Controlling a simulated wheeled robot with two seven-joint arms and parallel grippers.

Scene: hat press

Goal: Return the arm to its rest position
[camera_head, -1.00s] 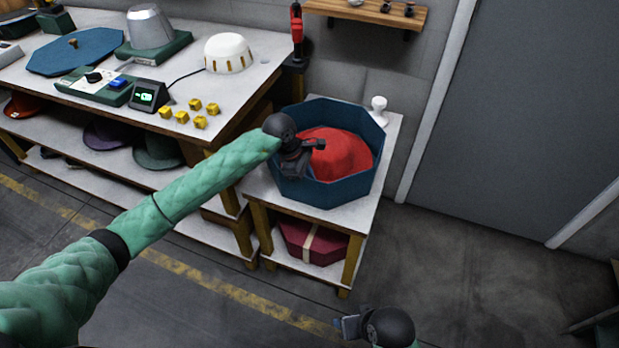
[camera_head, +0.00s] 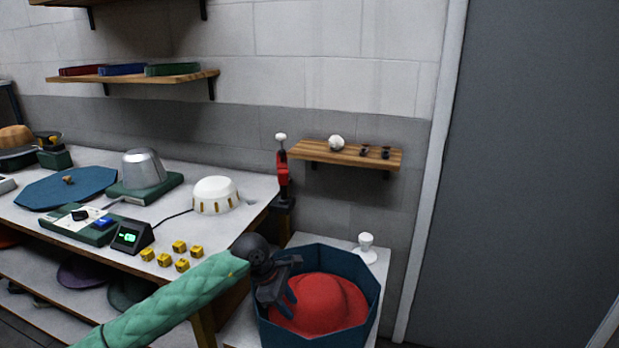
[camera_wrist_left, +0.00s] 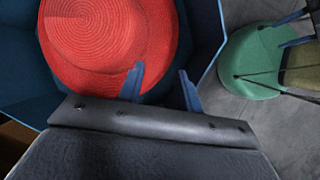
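My left gripper (camera_head: 286,292) is at the left side of the open blue octagonal box (camera_head: 374,300), over its rim area. A red hat (camera_head: 325,302) lies inside the box, crown up. In the left wrist view the two fingertips (camera_wrist_left: 160,88) stand apart with nothing between them, and the red hat (camera_wrist_left: 105,35) is just beyond them. The hat looks free of the fingers; whether a fingertip touches the brim I cannot tell. My left arm reaches in from the lower left of the head view. My right gripper is not in the head view.
The box stands on a small side table beside the long workbench (camera_head: 240,215). A white knob-shaped object (camera_head: 366,246) stands behind the box. A red tool (camera_head: 283,180) stands at the bench corner. A small wooden shelf (camera_head: 345,153) is on the wall above. Several yellow blocks (camera_head: 179,246) lie on the bench.

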